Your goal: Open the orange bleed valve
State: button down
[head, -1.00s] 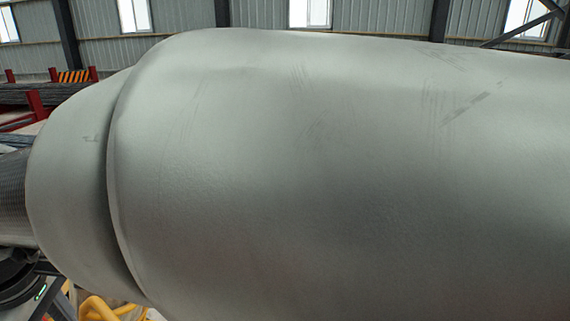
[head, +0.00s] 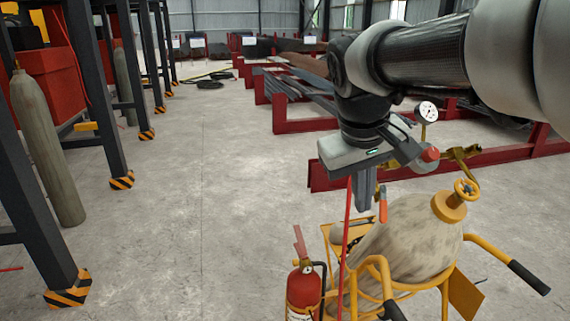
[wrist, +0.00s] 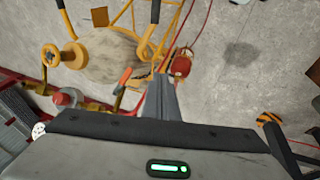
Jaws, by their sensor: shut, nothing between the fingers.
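An orange lever (head: 382,204), which looks like the bleed valve's handle, stands near the brass fittings above a grey tank (head: 418,240). The lever also shows in the wrist view (wrist: 124,76), left of the fingers. My gripper (head: 364,207) points down just left of the lever in the head view. Its fingers are together and empty, and they also show in the wrist view (wrist: 162,78). I cannot tell whether they touch the lever. The lever's base and valve body are partly hidden behind my gripper.
A red knob (head: 430,153), a pressure gauge (head: 427,110) and a yellow handwheel (head: 466,190) are close by. A yellow cart frame (head: 445,295) carries the tank. A fire extinguisher (head: 304,289) stands at its left. Red racks (head: 310,127) are behind.

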jog(key=w+h+b, duration=0.1)
jog(key=w, duration=0.9)
send_near(380, 212)
jog(key=w+a+f, duration=0.2)
jog(key=a+f, duration=0.1)
jog(key=f, duration=0.2)
jog(key=d, duration=0.3)
jog(key=shift+w+d+f+g, duration=0.3)
jog(key=shift+w, duration=0.05)
jog(key=d+f+h+b, duration=0.1)
jog(key=b, duration=0.1)
jog(key=shift+s+n+t+b, duration=0.3)
jog(key=shift+n+t, duration=0.1)
jog(key=shift+r, duration=0.15)
